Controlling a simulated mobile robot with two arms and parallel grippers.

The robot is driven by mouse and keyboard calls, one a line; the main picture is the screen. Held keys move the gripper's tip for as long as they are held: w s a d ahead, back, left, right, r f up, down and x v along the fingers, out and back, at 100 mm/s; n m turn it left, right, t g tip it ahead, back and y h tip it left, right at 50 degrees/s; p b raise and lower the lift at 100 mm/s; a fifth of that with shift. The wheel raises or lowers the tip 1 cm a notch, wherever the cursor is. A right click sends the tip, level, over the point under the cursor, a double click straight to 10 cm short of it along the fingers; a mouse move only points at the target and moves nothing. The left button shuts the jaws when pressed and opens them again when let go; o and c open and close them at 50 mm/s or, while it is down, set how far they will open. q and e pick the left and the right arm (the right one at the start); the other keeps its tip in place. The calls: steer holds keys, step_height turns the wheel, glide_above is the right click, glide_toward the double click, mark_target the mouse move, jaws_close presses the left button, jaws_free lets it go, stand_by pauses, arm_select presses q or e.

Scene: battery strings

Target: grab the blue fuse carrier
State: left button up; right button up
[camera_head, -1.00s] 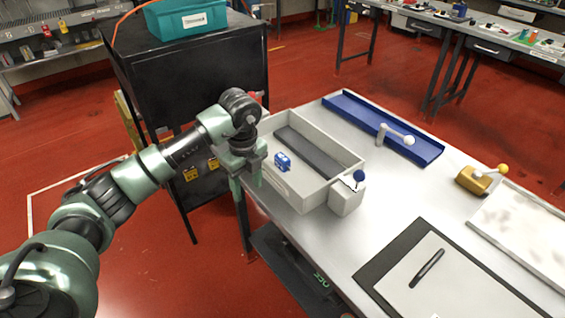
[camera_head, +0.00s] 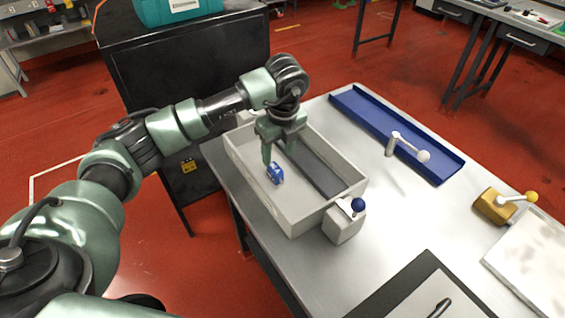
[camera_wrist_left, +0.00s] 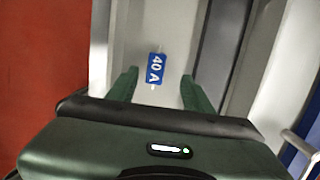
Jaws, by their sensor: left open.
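The blue fuse carrier (camera_head: 275,173) lies in the left part of a light grey bin (camera_head: 264,205) on the table. In the left wrist view the carrier (camera_wrist_left: 156,68) shows a white "40 A" label and small metal ends. My left gripper (camera_head: 277,156) is over the bin, just behind and above the carrier. In the left wrist view its open fingers (camera_wrist_left: 158,88) stand to either side of the carrier's near end, with nothing between them. It is not clear how high the fingertips are. My right gripper is not in view.
A dark strip (camera_head: 316,168) runs along the bin's right part. A grey block with a blue-knobbed lever (camera_head: 343,224) stands at the bin's near right corner. A blue tray (camera_head: 385,128), a white-knobbed lever (camera_head: 408,148) and a brass block with a yellow knob (camera_head: 494,206) are farther right.

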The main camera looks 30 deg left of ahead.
mark_target(275, 168)
arm_select(q)
steer(key=shift+a+f, duration=0.1)
steer(key=shift+f, duration=0.45)
steer(key=shift+s+f, duration=0.25)
steer(key=shift+f, duration=0.05)
steer(key=shift+s+a+f+p, duration=0.1)
steer(key=shift+f+p, duration=0.25)
steer(key=shift+f, duration=0.1)
steer(key=shift+s+a+f+p, duration=0.1)
steer(key=shift+f+p, duration=0.2)
steer(key=shift+f, duration=0.15)
steer(key=f, duration=0.2)
steer(key=shift+w+a+f, duration=0.1)
steer(key=shift+w+f, duration=0.15)
steer(key=shift+f, duration=0.15)
steer(key=shift+w+f, duration=0.1)
steer(key=shift+f, duration=0.2)
jaws_close()
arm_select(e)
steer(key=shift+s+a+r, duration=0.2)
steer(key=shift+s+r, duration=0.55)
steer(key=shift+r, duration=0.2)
